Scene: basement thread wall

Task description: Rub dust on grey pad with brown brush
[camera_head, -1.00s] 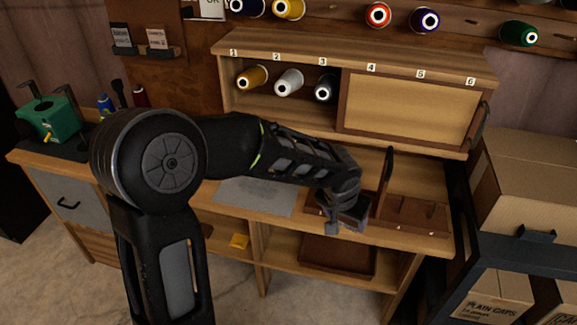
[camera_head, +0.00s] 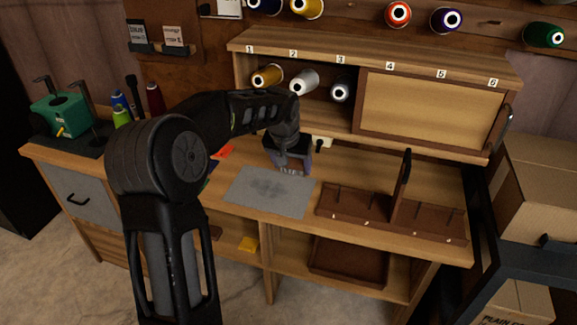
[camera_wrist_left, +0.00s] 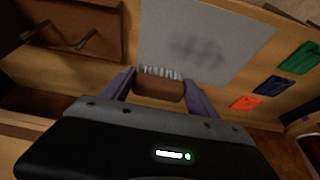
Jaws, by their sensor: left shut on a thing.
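The grey pad (camera_head: 285,203) lies flat on the wooden bench, with a darker dust patch (camera_head: 268,187) near its middle. In the left wrist view the pad (camera_wrist_left: 240,33) lies beyond the fingers, and the dust (camera_wrist_left: 197,50) shows as a dark smudge. My left gripper (camera_head: 291,166) is at the pad's back edge in the head view. It is shut on the brown brush (camera_wrist_left: 160,88), whose pale bristles (camera_wrist_left: 160,72) point toward the pad. Whether the bristles touch the pad cannot be told. My right gripper is not in view.
A brown peg rack (camera_head: 345,205) with an upright divider stands right of the pad. A cabinet with numbered places and a sliding panel (camera_head: 430,108) rises behind. Orange, blue and green cards (camera_wrist_left: 299,58) lie beside the pad. A green machine (camera_head: 60,115) stands far left.

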